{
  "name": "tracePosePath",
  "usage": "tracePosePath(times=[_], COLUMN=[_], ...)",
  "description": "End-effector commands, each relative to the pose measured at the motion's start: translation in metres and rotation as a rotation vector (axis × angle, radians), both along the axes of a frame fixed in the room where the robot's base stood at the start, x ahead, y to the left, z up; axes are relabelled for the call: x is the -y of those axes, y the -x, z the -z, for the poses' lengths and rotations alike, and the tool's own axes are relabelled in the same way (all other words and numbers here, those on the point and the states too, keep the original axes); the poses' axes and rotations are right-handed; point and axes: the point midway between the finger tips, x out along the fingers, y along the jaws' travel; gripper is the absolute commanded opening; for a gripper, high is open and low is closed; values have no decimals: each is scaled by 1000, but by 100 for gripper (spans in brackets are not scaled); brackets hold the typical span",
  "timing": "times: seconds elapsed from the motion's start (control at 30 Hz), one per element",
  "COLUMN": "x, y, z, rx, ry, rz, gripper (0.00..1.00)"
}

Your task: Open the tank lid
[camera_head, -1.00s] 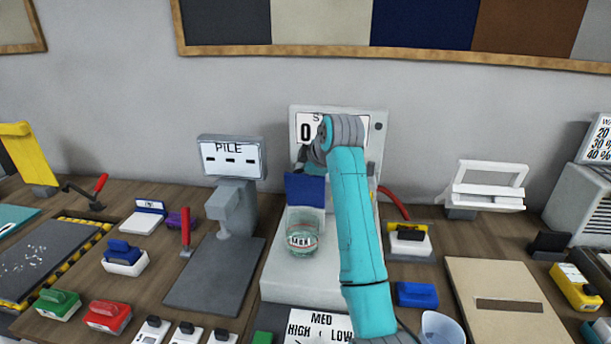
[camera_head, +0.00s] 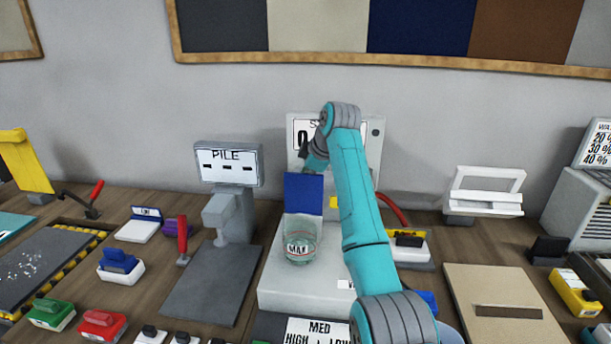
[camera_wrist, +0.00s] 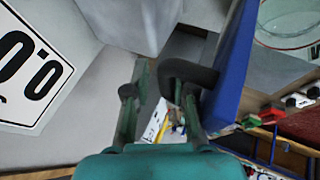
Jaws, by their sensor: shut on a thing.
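The tank (camera_head: 301,243) is a clear round glass vessel with "MAX" lettering, on a pale machine (camera_head: 308,290). Its blue lid (camera_head: 303,193) stands raised, roughly upright, behind the tank's opening. In the wrist view the lid (camera_wrist: 240,70) is a blue panel at right, with the glass tank (camera_wrist: 288,22) beyond it. My gripper (camera_wrist: 160,105) is shut on the lid's dark hooked handle (camera_wrist: 186,75). In the head view my gripper (camera_head: 311,158) is just above and behind the lid, partly hidden by my arm.
A display panel (camera_head: 297,132) stands close behind my gripper. A grey "PILE" gauge (camera_head: 228,165) is at left and a red lever (camera_head: 393,209) at right. Several coloured blocks and a white-handled press (camera_head: 485,190) occupy the bench.

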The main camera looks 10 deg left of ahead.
Motion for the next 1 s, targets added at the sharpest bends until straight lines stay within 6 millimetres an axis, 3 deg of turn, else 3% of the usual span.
tracePosePath(times=[0.03,0.97,1.0], x=[3,3,3], y=[-2,-2,-2], z=[13,13,13], rx=[-8,-8,-8], ry=[7,6,6], rz=[11,12,12], gripper=[0,0,25])
